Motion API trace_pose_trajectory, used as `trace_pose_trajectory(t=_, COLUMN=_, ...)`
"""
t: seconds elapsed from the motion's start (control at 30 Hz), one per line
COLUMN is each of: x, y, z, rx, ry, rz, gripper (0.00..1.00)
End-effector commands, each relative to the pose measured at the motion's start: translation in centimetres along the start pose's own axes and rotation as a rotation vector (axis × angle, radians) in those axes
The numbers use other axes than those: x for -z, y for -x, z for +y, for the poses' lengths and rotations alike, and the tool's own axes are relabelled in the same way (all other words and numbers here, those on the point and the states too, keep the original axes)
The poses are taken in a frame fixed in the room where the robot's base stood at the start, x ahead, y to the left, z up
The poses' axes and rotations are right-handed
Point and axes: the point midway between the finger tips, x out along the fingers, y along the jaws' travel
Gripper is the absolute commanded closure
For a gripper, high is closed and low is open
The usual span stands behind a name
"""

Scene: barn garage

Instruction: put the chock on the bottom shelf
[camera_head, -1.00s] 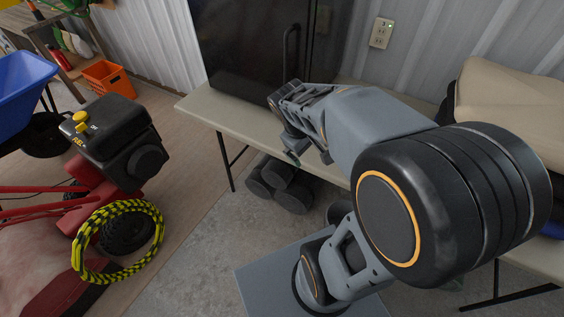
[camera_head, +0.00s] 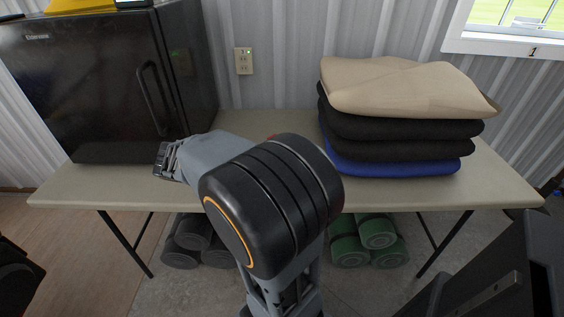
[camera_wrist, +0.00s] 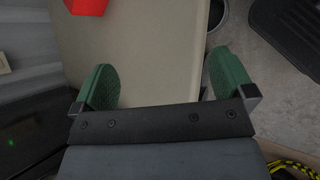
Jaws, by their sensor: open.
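A red block-like thing with a dark edge (camera_wrist: 88,6) lies on the table at the top of the wrist view, cut off by the frame; it may be the chock, but I cannot tell its full shape. A small reddish patch (camera_head: 272,136) shows behind my arm in the head view. My gripper (camera_wrist: 165,78) is open and empty, its two green fingers wide apart above the table's edge, short of the red thing. In the head view my gripper (camera_head: 168,160) is over the table, in front of the black fridge. No bottom shelf is clearly in view.
The beige table (camera_head: 260,195) carries a black fridge (camera_head: 90,90) at left and a stack of folded cloths (camera_head: 400,120) at right. Grey rolls (camera_head: 195,240) and green rolls (camera_head: 370,240) lie beneath it. A yellow-black coil (camera_wrist: 292,168) shows at the wrist view's lower right.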

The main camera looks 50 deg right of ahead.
Motion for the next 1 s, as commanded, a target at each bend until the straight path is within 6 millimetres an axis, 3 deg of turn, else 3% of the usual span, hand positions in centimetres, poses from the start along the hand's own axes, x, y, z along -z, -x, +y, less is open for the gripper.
trace_pose_trajectory(t=0.03, x=1.1, y=-3.8, z=0.8, rx=-0.047, ry=0.096, rz=-0.103, gripper=0.0)
trace_pose_trajectory(t=0.1, x=1.1, y=-6.4, z=3.1, rx=-0.116, ry=0.235, rz=-0.245, gripper=0.0)
trace_pose_trajectory(t=0.3, x=1.6, y=-11.5, z=8.2, rx=-0.238, ry=0.536, rz=-0.576, gripper=0.0)
trace_pose_trajectory(t=0.57, x=2.0, y=-13.9, z=11.2, rx=-0.294, ry=0.693, rz=-0.768, gripper=0.0)
trace_pose_trajectory(t=1.0, x=-1.7, y=-18.6, z=14.8, rx=-0.299, ry=0.703, rz=-0.781, gripper=0.0)
